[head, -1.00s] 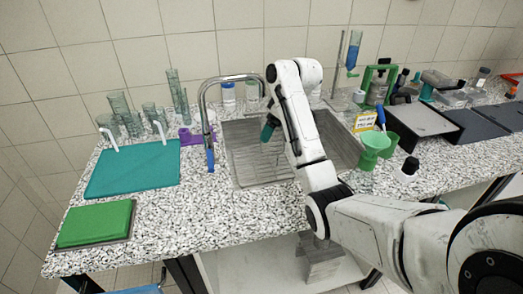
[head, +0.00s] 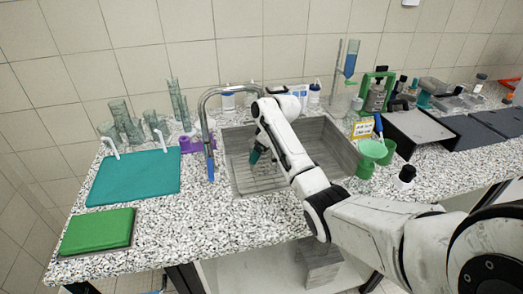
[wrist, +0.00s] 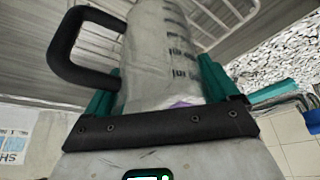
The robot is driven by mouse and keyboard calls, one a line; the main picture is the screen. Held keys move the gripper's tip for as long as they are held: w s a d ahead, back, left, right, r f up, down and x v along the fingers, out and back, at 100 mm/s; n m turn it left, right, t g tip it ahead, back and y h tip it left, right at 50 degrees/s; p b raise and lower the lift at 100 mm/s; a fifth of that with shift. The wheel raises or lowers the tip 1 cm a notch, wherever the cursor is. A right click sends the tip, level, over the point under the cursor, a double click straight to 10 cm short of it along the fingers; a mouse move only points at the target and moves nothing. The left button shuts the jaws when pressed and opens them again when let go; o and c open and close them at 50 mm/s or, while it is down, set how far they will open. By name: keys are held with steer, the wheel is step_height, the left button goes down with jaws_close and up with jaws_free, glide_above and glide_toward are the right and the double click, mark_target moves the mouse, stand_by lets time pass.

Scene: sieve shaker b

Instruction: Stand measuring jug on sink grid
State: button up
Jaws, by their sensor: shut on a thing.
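The measuring jug (wrist: 165,50) fills the middle of the wrist view, a pale clear body with dark printed marks and a black handle (wrist: 62,48) at its left. My gripper (wrist: 160,95) is shut on it, with a teal finger on each side. In the head view my gripper (head: 257,158) hangs inside the sink, above the ribbed sink grid (head: 250,180). The jug is mostly hidden behind my arm there. Grid bars (wrist: 215,25) also show behind the jug in the wrist view. Whether the jug's base touches the grid cannot be told.
A teal board (head: 135,177), a green board (head: 97,230) and glassware (head: 122,115) are left. A green funnel (head: 371,152) stands right of the sink. The sink's right half (head: 330,145) looks clear.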

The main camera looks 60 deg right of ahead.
steer(key=shift+f, duration=0.1)
steer(key=o, duration=0.8)
steer(key=b+v, duration=0.1)
steer(key=v, duration=1.1)
